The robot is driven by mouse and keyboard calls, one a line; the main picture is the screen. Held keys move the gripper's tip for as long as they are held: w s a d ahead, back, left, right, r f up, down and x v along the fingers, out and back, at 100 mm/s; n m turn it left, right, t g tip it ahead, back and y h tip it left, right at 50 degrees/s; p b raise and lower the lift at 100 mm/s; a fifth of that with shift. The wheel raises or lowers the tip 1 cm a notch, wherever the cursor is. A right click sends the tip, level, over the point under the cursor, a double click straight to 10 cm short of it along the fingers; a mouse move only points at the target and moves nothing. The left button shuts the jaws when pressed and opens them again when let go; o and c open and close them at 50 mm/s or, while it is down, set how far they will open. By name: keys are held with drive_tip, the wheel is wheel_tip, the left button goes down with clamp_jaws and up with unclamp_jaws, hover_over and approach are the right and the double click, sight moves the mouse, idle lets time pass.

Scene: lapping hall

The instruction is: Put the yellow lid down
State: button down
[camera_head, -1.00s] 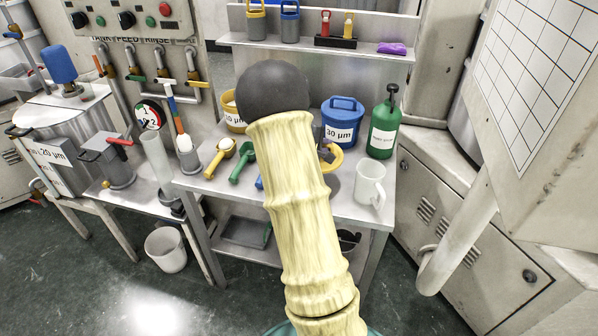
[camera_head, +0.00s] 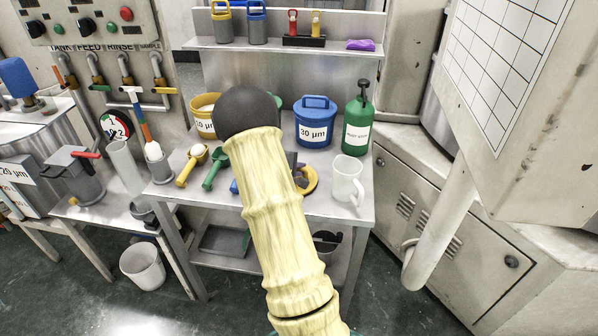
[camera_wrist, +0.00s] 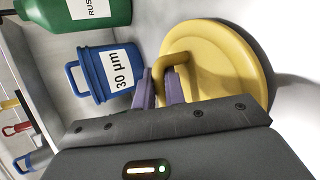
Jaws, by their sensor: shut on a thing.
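The yellow lid (camera_wrist: 228,62) is a round disc with a looped handle, large in the wrist view. My gripper (camera_wrist: 160,84) is shut on this handle, with its two purple-grey fingers on either side. In the head view the lid (camera_head: 311,181) shows only in part behind my arm, over the bench (camera_head: 333,211), left of the white mug. I cannot tell whether it touches the bench top. The yellow tub (camera_head: 204,124), marked 10 µm, stands at the back left of the bench, partly hidden by my arm.
A blue 30 µm bucket (camera_head: 313,125) and a green bottle (camera_head: 357,125) stand behind. The white mug (camera_head: 346,181) is close on the right. A yellow scoop (camera_head: 191,164) and a green scoop (camera_head: 215,168) lie left. A shelf (camera_head: 290,43) runs above the back.

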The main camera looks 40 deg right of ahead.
drive_tip(key=shift+f, duration=0.1)
drive_tip(key=c, duration=1.5)
unclamp_jaws()
drive_tip(key=p+v, duration=0.2)
drive_tip(key=v, duration=1)
drive_tip(key=shift+p, duration=0.35)
